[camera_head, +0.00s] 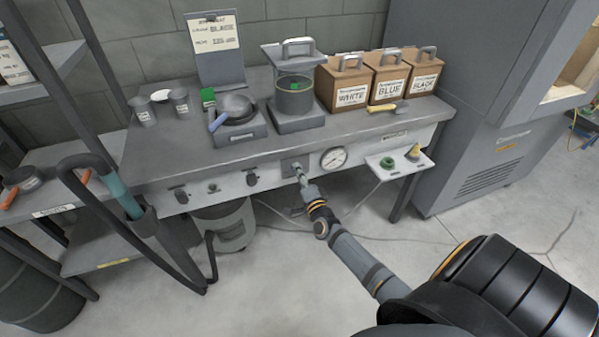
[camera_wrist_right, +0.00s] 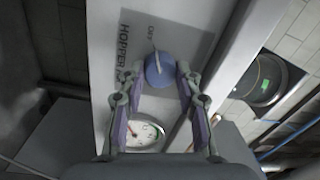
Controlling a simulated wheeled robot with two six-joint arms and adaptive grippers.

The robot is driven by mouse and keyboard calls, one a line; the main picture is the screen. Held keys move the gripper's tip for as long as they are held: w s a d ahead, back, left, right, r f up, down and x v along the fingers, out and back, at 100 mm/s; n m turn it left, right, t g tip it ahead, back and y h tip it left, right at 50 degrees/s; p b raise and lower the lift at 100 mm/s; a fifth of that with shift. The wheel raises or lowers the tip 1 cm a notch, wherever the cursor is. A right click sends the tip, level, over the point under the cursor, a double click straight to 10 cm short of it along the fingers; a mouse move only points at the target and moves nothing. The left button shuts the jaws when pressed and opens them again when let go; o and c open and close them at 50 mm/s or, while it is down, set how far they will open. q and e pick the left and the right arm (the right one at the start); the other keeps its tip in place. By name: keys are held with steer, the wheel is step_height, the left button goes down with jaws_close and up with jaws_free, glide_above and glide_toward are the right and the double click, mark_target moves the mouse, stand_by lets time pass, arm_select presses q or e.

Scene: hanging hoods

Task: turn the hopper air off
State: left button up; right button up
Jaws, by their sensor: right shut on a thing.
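The hopper air knob (camera_wrist_right: 158,70) is a round blue-grey knob with a pale bar across it, on a grey plate (camera_wrist_right: 190,35) lettered "HOPPER A..." and "OFF". The rest of the lettering is hidden. My right gripper (camera_wrist_right: 157,90) is shut on the knob, one finger on each side of it. In the head view my right gripper (camera_head: 299,173) reaches the bench's front panel just left of the pressure gauge (camera_head: 333,158) and covers most of the knob there. The gauge also shows in the wrist view (camera_wrist_right: 146,135), between the fingers. My left gripper is not in view.
The front panel (camera_head: 228,184) carries several small dark knobs to the left. A small white shelf (camera_head: 399,164) juts out right of the gauge. Boxes (camera_head: 351,90), a clear hopper (camera_head: 294,93) and a scale (camera_head: 235,128) stand on the bench. A bucket (camera_head: 226,226) sits below.

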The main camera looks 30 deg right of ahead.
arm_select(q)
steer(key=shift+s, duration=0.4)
arm_select(e)
steer(key=shift+n, duration=0.5)
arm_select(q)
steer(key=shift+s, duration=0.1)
arm_select(e)
steer(key=shift+f, duration=0.1)
steer(key=o, duration=1.2)
steer(key=shift+c, duration=0.2)
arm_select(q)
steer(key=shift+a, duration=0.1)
arm_select(e)
steer(key=v, duration=1.2)
